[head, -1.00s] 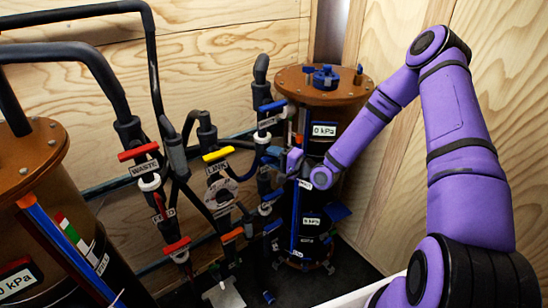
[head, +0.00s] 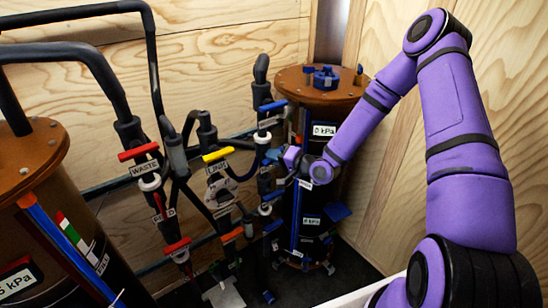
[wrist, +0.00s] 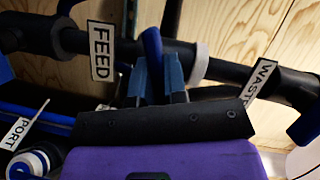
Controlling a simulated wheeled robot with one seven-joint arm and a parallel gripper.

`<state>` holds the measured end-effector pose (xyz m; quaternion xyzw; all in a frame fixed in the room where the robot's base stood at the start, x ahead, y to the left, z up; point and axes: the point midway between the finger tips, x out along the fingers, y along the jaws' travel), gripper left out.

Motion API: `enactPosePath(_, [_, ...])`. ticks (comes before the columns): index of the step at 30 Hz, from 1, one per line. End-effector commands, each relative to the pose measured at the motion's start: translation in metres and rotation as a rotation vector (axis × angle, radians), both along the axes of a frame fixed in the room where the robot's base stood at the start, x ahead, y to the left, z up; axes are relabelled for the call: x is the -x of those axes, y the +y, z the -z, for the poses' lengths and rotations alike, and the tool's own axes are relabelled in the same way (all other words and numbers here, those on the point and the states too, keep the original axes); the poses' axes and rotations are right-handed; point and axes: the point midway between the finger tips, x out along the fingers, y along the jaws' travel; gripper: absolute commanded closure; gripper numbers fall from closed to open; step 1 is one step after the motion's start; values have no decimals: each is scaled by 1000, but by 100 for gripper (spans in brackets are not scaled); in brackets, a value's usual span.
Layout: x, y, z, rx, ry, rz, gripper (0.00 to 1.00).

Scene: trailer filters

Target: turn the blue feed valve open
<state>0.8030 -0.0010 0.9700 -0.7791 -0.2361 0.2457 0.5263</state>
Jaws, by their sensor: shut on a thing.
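In the wrist view, the blue feed valve handle (wrist: 152,50) lies across the black pipe, roughly square to it, beside the white FEED label (wrist: 101,52). My gripper (wrist: 157,80) is shut on this handle, with a blue-padded finger on each side. In the head view, my gripper (head: 277,156) is at the piping in front of the right brown-topped tank (head: 340,93). The fingers and the handle are small there and partly hidden by my wrist.
A higher blue handle (head: 272,105), a yellow handle (head: 217,155) and a red WASTE handle (head: 138,151) stand close by on the pipes. Another tank (head: 30,160) is at the left. A wooden wall (head: 480,60) is behind my arm.

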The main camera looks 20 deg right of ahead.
Motion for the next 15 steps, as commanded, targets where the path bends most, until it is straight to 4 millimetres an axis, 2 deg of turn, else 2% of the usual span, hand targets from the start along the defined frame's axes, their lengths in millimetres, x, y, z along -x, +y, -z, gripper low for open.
enactPosePath(15, [1,1,0,470,-150,-2,100])
